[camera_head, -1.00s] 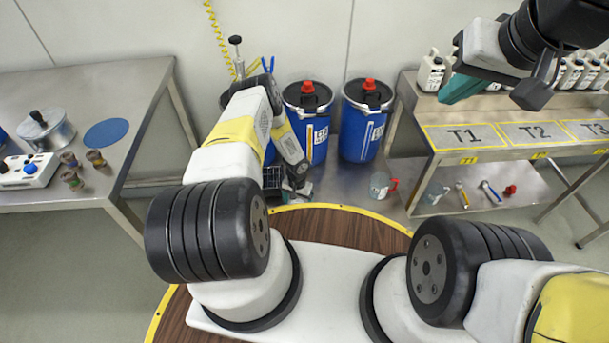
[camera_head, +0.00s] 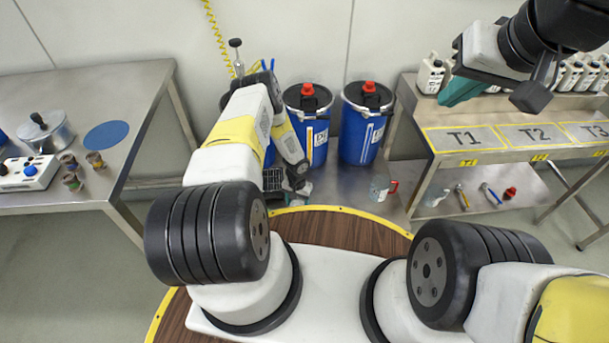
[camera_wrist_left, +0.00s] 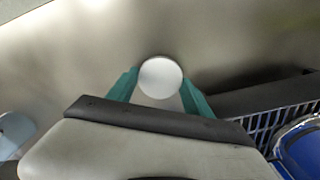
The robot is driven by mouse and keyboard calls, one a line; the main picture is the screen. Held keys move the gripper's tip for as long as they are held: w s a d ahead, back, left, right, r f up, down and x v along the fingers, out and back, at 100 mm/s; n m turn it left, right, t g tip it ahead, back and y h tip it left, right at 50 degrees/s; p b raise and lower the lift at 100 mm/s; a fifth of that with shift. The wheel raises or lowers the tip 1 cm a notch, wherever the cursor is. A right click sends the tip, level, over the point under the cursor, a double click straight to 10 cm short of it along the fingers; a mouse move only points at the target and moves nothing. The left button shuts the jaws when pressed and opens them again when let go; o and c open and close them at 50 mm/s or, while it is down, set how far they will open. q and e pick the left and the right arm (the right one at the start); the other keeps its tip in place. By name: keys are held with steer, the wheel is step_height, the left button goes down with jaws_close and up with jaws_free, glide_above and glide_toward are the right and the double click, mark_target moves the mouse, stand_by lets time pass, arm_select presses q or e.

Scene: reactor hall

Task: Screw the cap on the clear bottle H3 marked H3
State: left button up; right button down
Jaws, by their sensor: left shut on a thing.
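In the left wrist view my left gripper (camera_wrist_left: 160,92) has its teal fingers shut on a white round cap (camera_wrist_left: 160,77). Only the cap's round face shows; whether a bottle is under it is hidden. In the head view this gripper (camera_head: 303,187) is low, in front of the blue drums, mostly hidden by its own arm. A clear vessel with a red part (camera_head: 380,187) stands to its right. Another clear vessel (camera_head: 436,195) is on the lower shelf. I cannot read an H3 mark on either. My right gripper (camera_head: 462,90) is raised by the white jugs; its finger gap is unclear.
Blue drums (camera_head: 357,132) stand behind the left gripper. A dark crate (camera_wrist_left: 268,124) lies close to it in the wrist view. The right bench (camera_head: 500,150) has marked areas T1 to T3, with tools on its lower shelf. The left table (camera_head: 150,90) holds a pot (camera_head: 55,132).

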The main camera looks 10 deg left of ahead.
arm_select(q)
step_height(320, 180, up, 3)
steer(key=shift+f, duration=0.2)
steer(key=s+r, duration=0.1)
steer(key=s, duration=1.5)
steer(key=shift+d+r, duration=0.15)
steer(key=w+a+r, duration=0.1)
steer(key=w+r, duration=0.7)
steer(key=r, duration=0.3)
step_height(320, 180, up, 29)
steer(key=w+d+n, duration=0.1)
steer(key=w+n, duration=0.1)
steer(key=shift+w+d+f, duration=0.2)
steer(key=shift+d, duration=0.05)
